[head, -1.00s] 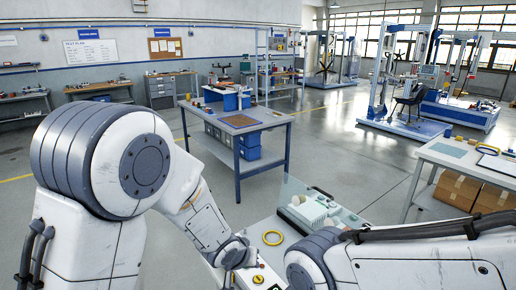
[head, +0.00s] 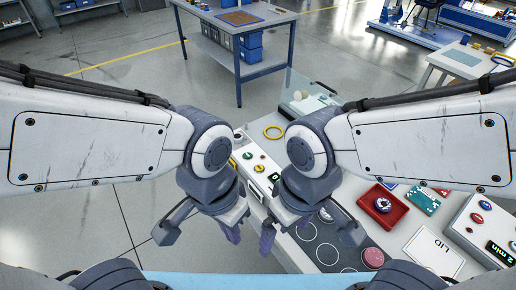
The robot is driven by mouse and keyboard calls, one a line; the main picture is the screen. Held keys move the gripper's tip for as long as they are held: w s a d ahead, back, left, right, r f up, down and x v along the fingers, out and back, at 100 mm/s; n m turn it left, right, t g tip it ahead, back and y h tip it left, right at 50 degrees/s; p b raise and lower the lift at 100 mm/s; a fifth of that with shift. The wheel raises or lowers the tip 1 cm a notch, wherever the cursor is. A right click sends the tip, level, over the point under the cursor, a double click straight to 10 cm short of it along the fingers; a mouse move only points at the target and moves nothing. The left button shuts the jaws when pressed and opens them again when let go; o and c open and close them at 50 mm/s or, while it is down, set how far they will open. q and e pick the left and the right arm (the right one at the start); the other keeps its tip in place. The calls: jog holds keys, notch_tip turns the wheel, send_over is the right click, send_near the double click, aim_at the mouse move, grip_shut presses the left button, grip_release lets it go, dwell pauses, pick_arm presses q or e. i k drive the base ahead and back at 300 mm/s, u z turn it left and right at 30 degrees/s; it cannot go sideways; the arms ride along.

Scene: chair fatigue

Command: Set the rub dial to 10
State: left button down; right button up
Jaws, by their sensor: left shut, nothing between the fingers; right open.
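A white control panel (head: 249,171) stands in the middle, partly behind my grippers. It carries green, red and yellow round controls and a dark display (head: 274,177) that seems to read 0. I cannot tell which control is the rub dial; part of the panel is hidden. My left gripper (head: 200,234) hangs in front and to the left of the panel, shut and empty. My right gripper (head: 309,236) hangs over the near part of the bench, open and empty. Neither visibly touches a control.
To the right are a red tray (head: 383,205), a white LID plate (head: 433,252) and a box with a "2 min" display (head: 498,252). A pad with dark circles (head: 325,254) lies below my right gripper. Floor is clear on the left.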

aim_at(239, 138)
jog(key=z, duration=0.05)
jog(key=k, duration=0.3)
jog(key=u, duration=0.7)
jog(key=i, duration=0.8)
jog(key=u, duration=0.4)
